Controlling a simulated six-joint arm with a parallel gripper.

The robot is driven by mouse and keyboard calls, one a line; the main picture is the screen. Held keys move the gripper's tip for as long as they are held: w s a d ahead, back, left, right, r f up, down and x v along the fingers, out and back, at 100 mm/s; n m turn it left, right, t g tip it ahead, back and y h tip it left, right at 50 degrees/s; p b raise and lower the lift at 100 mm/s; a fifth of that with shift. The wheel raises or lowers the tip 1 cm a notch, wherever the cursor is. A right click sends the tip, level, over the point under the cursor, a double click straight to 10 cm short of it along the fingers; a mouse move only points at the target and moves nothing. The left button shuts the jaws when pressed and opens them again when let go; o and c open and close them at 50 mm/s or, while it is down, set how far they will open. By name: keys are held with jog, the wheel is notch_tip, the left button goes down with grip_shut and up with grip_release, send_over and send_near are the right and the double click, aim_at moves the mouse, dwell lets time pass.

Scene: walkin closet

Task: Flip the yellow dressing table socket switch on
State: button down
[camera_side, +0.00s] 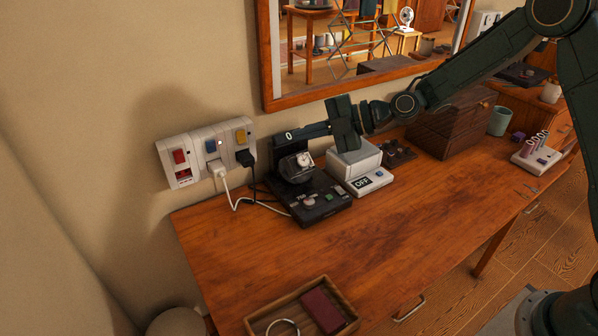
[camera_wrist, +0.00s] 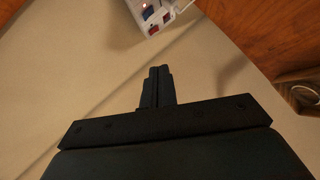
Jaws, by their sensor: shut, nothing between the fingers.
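The yellow switch (camera_side: 240,136) is on the right unit of a white wall socket panel (camera_side: 194,139); I cannot tell its position. The same panel carries a blue switch (camera_side: 211,147) in the middle and a red switch (camera_side: 180,156) on the left. My gripper (camera_side: 308,130) is shut and empty, to the right of the panel and apart from it, above the black watch stand. In the wrist view its closed fingers (camera_wrist: 160,72) point toward the panel (camera_wrist: 158,14), partly cut off at the top edge. Red and blue switches show there; the yellow one is not visible.
A black stand (camera_side: 312,205) with a watch sits under my gripper, beside a white device (camera_side: 368,182) reading OFF. Black (camera_side: 246,158) and white (camera_side: 219,170) plugs with cables hang at the panel. A wooden box (camera_side: 450,125) stands right.

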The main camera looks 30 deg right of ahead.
jog(key=w+d+f+n+t+y, duration=0.1)
jog(key=w+f+n+t, duration=0.1)
jog(key=w+f, duration=0.3)
jog(key=shift+d+f+t, duration=0.3)
jog(key=shift+f+t, duration=0.3)
jog(key=shift+f, duration=1.1)
jog(key=shift+w+a, duration=0.15)
jog(key=shift+w, duration=0.05)
send_near(239, 143)
jog(key=a, duration=0.4)
jog(key=shift+w+f, duration=0.15)
jog(key=shift+w, duration=0.85)
jog(key=shift+w+f, duration=0.15)
jog(key=shift+w, duration=0.85)
jog(key=shift+w+f, duration=0.1)
